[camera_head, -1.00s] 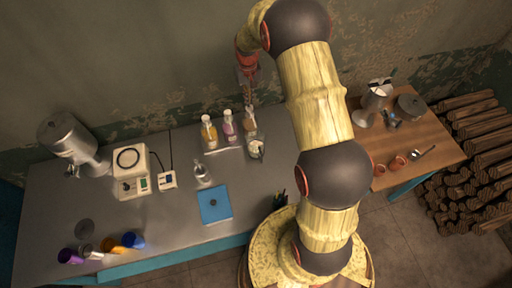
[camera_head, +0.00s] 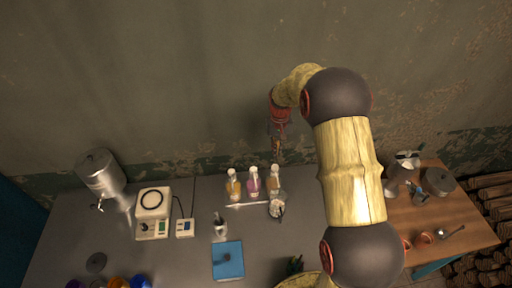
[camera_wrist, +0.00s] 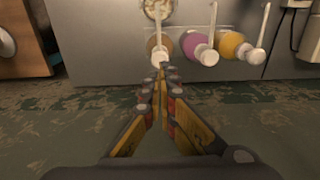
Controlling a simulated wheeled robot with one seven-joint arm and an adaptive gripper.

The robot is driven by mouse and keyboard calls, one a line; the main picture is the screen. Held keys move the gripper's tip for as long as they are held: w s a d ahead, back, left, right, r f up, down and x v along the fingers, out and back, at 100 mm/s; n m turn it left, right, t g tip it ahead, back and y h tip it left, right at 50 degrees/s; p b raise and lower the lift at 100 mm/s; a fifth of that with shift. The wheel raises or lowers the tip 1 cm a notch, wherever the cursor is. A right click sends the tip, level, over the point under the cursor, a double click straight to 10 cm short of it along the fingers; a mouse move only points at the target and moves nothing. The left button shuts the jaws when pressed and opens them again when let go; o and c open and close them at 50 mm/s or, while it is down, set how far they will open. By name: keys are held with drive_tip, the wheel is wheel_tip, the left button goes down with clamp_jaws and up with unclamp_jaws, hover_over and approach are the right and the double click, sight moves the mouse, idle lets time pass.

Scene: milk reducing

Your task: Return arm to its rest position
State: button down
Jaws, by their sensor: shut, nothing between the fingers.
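My gripper (camera_head: 276,150) hangs above the back edge of the grey table (camera_head: 120,262), over the row of stoppered bottles. Its fingers are together and empty. In the wrist view my gripper (camera_wrist: 162,72) shows its two fingers meeting at the tips, with nothing between them. The arm arches up from the base at the lower right of the head view and bends down at the wrist.
Orange (camera_head: 233,188), purple (camera_head: 253,184) and amber (camera_head: 275,180) bottles stand below my gripper. A beaker (camera_head: 277,207), a hot plate (camera_head: 152,215), a blue book (camera_head: 228,262) and a metal dispenser (camera_head: 100,174) share the table. A wooden table (camera_head: 455,222) stands right; the wall is behind.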

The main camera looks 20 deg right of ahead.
drive_tip(key=shift+g, duration=0.5)
drive_tip(key=s, duration=0.3)
drive_tip(key=s+a+f, duration=0.1)
drive_tip(key=s, duration=0.1)
drive_tip(key=shift+s+a, duration=0.1)
drive_tip(key=shift+s, duration=0.1)
drive_tip(key=s+a+r+t+b, duration=0.1)
drive_tip(key=s+a+t+b, duration=0.1)
drive_tip(key=s+b, duration=0.5)
drive_tip(key=s+a+r+n+t+b, duration=0.1)
drive_tip(key=s+a+r+t+b, duration=0.1)
drive_tip(key=s+a+b, duration=0.3)
drive_tip(key=s+a+r+n+t+b, duration=0.1)
drive_tip(key=s+a+b, duration=0.3)
drive_tip(key=s+b, duration=0.7)
drive_tip(key=s+t, duration=0.1)
drive_tip(key=s, duration=0.3)
drive_tip(key=shift+s+a+r+t, duration=0.25)
drive_tip(key=shift+s+r+t, duration=0.05)
drive_tip(key=shift+s, duration=0.05)
